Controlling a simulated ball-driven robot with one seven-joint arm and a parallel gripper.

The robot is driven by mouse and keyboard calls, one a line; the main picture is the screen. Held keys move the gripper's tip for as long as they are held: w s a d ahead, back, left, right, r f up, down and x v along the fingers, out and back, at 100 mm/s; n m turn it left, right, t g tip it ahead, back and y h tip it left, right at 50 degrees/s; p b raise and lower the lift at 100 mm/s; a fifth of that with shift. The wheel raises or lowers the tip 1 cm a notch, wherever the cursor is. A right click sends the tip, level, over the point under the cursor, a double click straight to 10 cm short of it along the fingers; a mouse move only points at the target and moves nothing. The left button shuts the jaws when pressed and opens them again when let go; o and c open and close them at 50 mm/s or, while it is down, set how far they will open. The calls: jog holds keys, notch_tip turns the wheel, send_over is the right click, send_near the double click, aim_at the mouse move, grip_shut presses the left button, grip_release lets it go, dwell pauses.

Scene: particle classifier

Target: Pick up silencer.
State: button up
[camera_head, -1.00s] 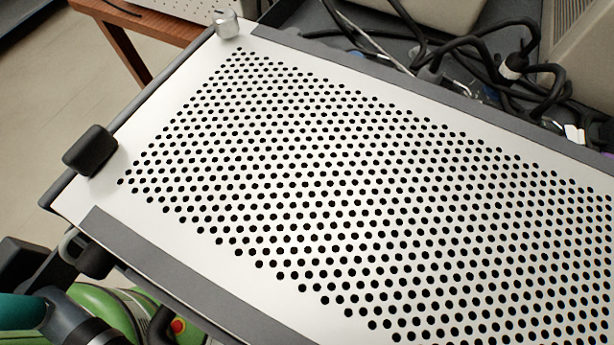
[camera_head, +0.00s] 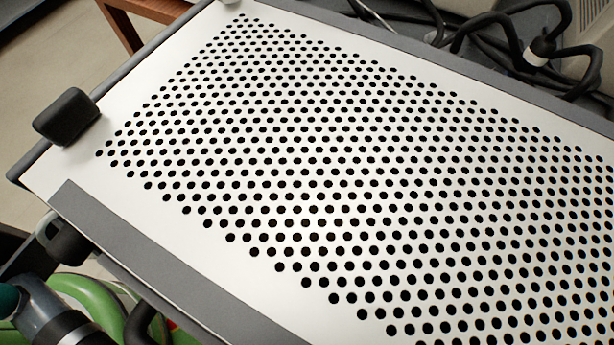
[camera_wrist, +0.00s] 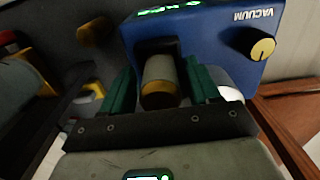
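My gripper (camera_wrist: 160,88) shows in the wrist view with two dark green fingers spread apart. Between the fingers, in the picture, is a short cylinder (camera_wrist: 159,72) with a pale grey body, a brass-coloured end and a black part behind it. It may be the silencer; I cannot tell for sure. Gaps show beside it, so the fingers do not look closed on it. It lies in front of a blue box (camera_wrist: 215,45) marked VACUUM. Nothing I can name as the silencer shows in the head view, and I cannot make out my gripper there.
A white perforated plate (camera_head: 130,195) fills the head view, with a black knob (camera_head: 66,117) at its left edge. Black cables (camera_head: 480,35) lie behind it. Green equipment (camera_head: 85,300) stands at lower left.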

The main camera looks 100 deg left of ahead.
jog(key=c, duration=1)
jog(key=shift+c, duration=0.2)
jog(key=shift+r, duration=0.15)
